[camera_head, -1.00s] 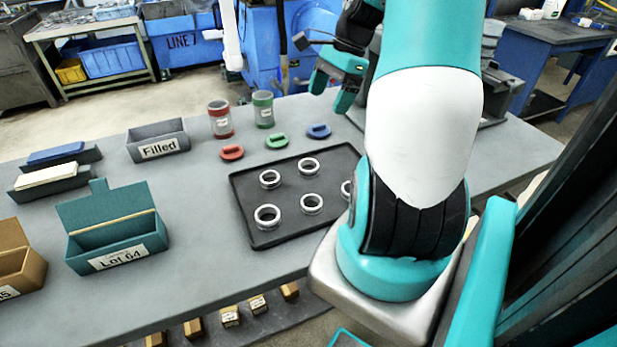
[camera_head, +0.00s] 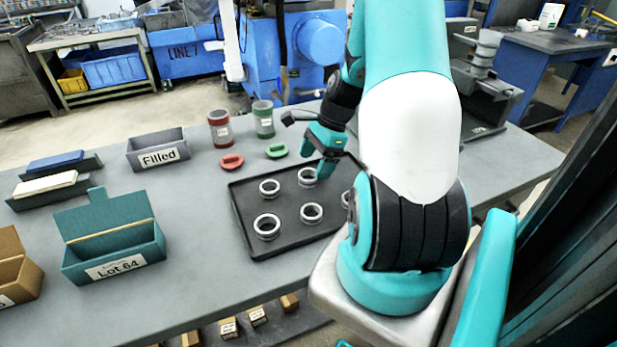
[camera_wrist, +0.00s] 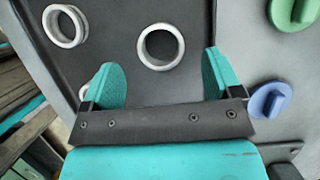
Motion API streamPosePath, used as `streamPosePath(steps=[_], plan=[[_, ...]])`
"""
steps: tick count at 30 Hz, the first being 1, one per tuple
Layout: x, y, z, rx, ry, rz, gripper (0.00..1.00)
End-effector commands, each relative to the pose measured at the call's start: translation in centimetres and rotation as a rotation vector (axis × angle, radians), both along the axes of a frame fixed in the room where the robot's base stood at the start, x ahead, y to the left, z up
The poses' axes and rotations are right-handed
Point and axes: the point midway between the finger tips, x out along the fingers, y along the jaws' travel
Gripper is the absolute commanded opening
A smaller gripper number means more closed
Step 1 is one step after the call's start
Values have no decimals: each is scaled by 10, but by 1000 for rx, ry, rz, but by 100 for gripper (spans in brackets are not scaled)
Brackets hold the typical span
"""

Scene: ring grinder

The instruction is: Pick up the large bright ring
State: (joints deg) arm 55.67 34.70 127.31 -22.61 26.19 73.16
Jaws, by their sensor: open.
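Several bright silver rings lie on a black tray (camera_head: 247,238). They include a back-right ring (camera_head: 308,183), a back-left ring (camera_head: 269,195), a front-left ring (camera_head: 267,236) and a front-right ring (camera_head: 312,220). Another is partly hidden by my arm. I cannot tell surely which is the large one. My gripper (camera_head: 326,172) is open and empty above the tray's back, beside the back-right ring. In the wrist view, my gripper (camera_wrist: 160,72) has its fingers spread, with one ring (camera_wrist: 160,67) just ahead between them and another ring (camera_wrist: 53,34) to the left.
A red lid (camera_head: 231,162) and a green lid (camera_head: 276,151) lie behind the tray; a blue lid (camera_wrist: 268,100) shows in the wrist view. Red (camera_head: 220,130) and green (camera_head: 263,120) canisters stand behind. A grey "Filled" bin (camera_head: 158,156) and teal "Lot 64" box (camera_head: 115,265) stand left.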

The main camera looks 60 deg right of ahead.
Motion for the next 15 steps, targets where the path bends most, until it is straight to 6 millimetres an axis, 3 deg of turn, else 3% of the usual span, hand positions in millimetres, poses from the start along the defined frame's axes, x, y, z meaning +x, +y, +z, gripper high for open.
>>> streamPosePath(steps=[6,15], plan=[[7,12,-28,2,2,2,85],[8,13,-32,0,0,1,82]])
